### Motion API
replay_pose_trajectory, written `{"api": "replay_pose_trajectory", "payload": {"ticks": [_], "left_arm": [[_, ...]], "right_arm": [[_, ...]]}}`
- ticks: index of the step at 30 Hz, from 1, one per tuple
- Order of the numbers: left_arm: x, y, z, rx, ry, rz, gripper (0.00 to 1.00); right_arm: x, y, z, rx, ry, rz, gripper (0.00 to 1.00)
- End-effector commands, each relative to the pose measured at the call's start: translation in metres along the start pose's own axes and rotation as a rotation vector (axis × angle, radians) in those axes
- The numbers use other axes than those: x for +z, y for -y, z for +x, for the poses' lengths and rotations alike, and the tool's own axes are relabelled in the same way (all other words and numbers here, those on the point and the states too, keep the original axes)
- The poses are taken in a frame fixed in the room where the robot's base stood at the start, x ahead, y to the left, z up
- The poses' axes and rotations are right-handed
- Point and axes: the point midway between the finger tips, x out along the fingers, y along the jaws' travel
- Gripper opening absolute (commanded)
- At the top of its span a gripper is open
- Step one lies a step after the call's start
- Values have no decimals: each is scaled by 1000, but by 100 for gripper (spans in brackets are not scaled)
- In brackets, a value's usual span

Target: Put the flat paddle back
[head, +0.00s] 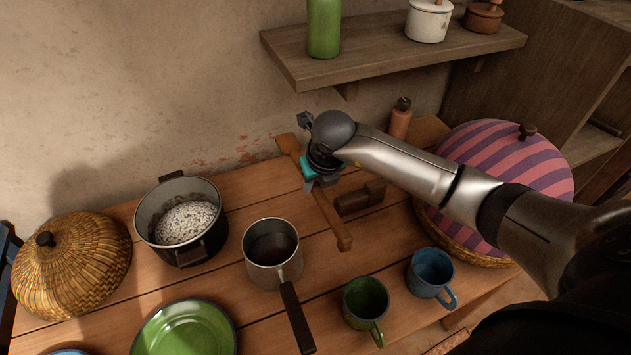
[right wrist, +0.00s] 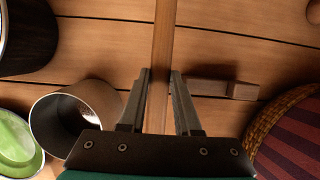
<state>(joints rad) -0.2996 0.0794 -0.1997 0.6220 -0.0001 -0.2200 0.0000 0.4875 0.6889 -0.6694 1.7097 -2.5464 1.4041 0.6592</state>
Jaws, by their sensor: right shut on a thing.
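The flat paddle (head: 331,220) is a long, narrow piece of brown wood, running from near the wall toward the front of the plank table. My right gripper (head: 313,180) is shut on it near its middle and hides part of it in the head view. In the right wrist view, the paddle (right wrist: 163,40) runs upright between the two fingertips of my right gripper (right wrist: 162,78). I cannot tell whether it touches the table. A small wooden block (head: 361,199) lies just right of the paddle; it also shows in the right wrist view (right wrist: 240,90). My left gripper is out of view.
A metal saucepan (head: 272,250) stands left of the paddle, with a dark pot (head: 180,222) further left. A green cup (head: 365,303) and a blue cup (head: 431,274) stand in front. A striped covered basket (head: 500,160) is right, and a shelf (head: 400,52) hangs above.

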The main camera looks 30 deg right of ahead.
Motion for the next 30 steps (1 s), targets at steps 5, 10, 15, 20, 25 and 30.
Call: {"api": "replay_pose_trajectory", "payload": {"ticks": [5,10,15,20,25,30], "left_arm": [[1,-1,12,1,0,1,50],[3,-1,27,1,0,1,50],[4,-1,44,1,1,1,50],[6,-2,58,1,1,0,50],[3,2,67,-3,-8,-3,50],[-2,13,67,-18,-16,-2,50]], "right_arm": [[-5,-1,13,1,-1,-2,0],[-12,-1,31,2,-1,-2,0],[-20,-2,51,3,-1,-3,0],[-26,-1,67,2,0,-3,0],[-29,-1,77,2,0,-3,0],[-30,-1,78,2,0,-3,0]]}}
